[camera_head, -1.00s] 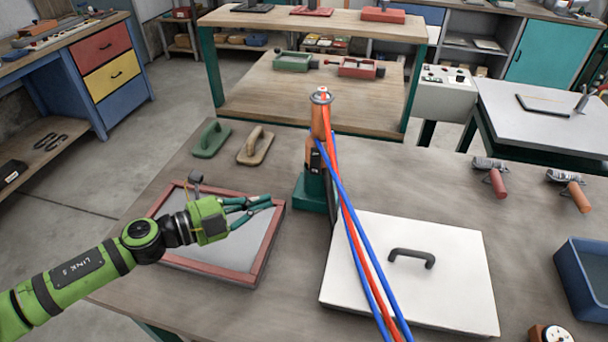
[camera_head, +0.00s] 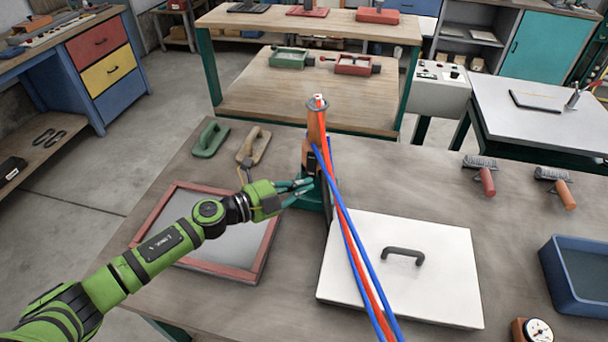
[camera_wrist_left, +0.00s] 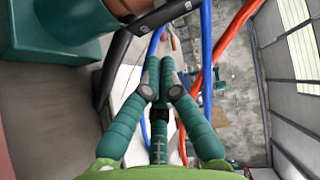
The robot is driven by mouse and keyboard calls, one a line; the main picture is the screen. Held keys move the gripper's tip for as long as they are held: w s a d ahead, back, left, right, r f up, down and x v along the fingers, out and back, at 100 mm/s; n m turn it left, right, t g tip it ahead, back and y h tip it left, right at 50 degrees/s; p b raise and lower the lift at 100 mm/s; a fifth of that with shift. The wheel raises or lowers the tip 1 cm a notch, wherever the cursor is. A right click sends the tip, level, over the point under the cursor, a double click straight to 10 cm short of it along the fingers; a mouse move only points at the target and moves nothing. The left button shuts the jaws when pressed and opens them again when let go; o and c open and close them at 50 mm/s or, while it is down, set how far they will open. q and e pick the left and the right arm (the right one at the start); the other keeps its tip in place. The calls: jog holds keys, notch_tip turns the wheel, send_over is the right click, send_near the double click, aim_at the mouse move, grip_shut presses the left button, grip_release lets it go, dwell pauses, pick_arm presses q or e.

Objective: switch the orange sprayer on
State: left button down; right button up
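The orange sprayer (camera_head: 317,125) stands upright at the middle of the near table, its lower end at a teal stand (camera_head: 312,197). It has a metal ring near its top and a dark part on its lower side. My left gripper (camera_head: 311,184) is beside its lower part, on the left, and partly covers the stand. In the left wrist view the fingertips (camera_wrist_left: 161,60) come together with nothing visible between them. The sprayer (camera_wrist_left: 128,6) shows only as a brown-orange edge, with a black part (camera_wrist_left: 125,45) left of the fingers. Contact cannot be told. My right gripper is out of view.
Red and blue hoses (camera_head: 364,265) run from the sprayer across a white lid (camera_head: 440,270) with a black handle. A red-framed tray (camera_head: 253,255) lies under my left arm. Two floats (camera_head: 210,139) lie behind it. Rollers (camera_head: 487,181) and a blue bin (camera_head: 570,297) are at right.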

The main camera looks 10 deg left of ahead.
aim_at(315, 178)
pick_arm(q)
jog(key=shift+w+f, duration=0.2)
jog(key=shift+w, duration=0.8)
jog(key=b, duration=0.2)
jog(key=w+f+b, duration=0.1)
jog(key=b, duration=0.2)
jog(key=shift+f+m+t+h, duration=0.25)
jog(key=shift+m+t+h, duration=0.15)
jog(key=shift+r, duration=0.5)
jog(key=shift+a, duration=0.1)
